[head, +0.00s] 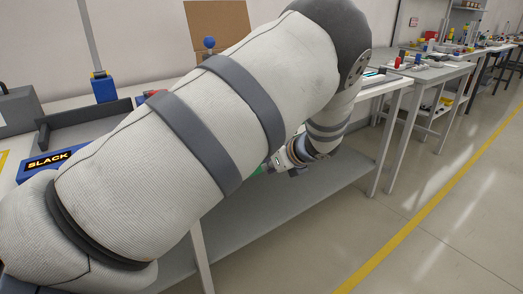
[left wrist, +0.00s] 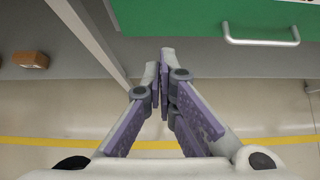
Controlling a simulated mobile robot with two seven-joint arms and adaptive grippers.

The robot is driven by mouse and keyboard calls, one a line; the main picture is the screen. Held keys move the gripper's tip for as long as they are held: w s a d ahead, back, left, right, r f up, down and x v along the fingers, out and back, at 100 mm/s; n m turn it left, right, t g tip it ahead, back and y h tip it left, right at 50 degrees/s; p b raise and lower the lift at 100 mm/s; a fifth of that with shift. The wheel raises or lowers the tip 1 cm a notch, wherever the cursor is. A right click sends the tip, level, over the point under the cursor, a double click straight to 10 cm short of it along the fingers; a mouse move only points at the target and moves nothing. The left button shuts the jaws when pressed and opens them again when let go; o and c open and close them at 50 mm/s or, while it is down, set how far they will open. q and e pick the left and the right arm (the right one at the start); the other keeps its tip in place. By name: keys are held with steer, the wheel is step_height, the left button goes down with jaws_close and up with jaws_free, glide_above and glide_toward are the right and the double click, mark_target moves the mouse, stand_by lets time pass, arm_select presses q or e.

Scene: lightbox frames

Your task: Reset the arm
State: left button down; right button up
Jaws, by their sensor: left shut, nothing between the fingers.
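My left arm comes in from the left and fills much of the head view, bending down at the elbow in front of the workbench. My left gripper (head: 268,166) is mostly hidden behind the arm, below the bench top. In the left wrist view the fingers of the left gripper (left wrist: 164,58) meet at their tips and hold nothing. My right gripper is in neither view.
A workbench (head: 384,87) stands behind the arm, with a lower shelf (head: 258,222). A blue box marked SLACK (head: 48,160) and a grey tray (head: 85,125) are at left. The wrist view shows a green drawer front (left wrist: 195,18) close to the fingertips. Floor at right is clear.

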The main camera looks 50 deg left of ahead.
arm_select(q)
steer(key=s+d+f+n+g+h+p, duration=0.1)
steer(key=s+d+f+n+h, duration=0.3)
steer(key=s+d+f, duration=0.5)
steer(key=s+d+f+n+g+h+p, duration=0.15)
steer(key=s+d+f+n+h, duration=0.25)
steer(key=s+d+f, duration=0.55)
steer(key=s+d+n, duration=0.3)
steer(key=s+n, duration=0.2)
steer(key=s, duration=0.6)
steer(key=s+d+n+h, duration=0.1)
steer(key=s+d+n, duration=0.2)
steer(key=s+n, duration=0.3)
steer(key=s, duration=0.5)
steer(key=shift+s+d+f+g+h, duration=0.2)
steer(key=shift+s+f+g+h, duration=0.05)
steer(key=shift+s+g+h, duration=0.1)
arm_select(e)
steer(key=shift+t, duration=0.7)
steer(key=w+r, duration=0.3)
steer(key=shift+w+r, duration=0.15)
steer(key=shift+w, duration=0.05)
